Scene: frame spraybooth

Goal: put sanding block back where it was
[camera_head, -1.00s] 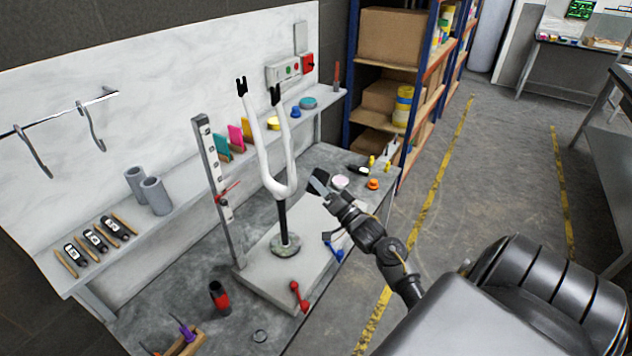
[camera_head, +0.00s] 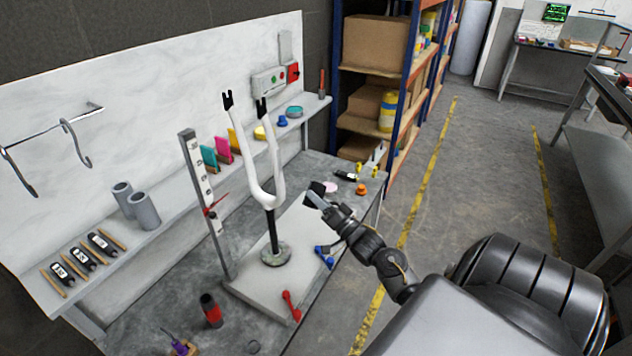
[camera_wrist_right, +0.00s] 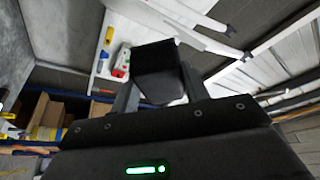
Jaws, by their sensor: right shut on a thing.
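My right gripper (camera_head: 322,199) comes in from the right and is above the right side of the bench, to the right of the white fork frame (camera_head: 262,195). It is shut on a dark block, the sanding block (camera_head: 317,187). In the right wrist view the sanding block (camera_wrist_right: 156,68) shows as a black piece between the fingers. The block is held in the air, apart from the frame. The fingers partly hide it in the head view. My left gripper is not in view.
The fork stands on a grey plate (camera_head: 250,293) beside an upright gauge (camera_head: 204,200). A red clamp (camera_head: 291,305), a blue clamp (camera_head: 325,257), an orange item (camera_head: 361,190) and a red-black canister (camera_head: 211,310) are nearby. A wall shelf (camera_head: 170,228) holds grey cylinders and coloured cards.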

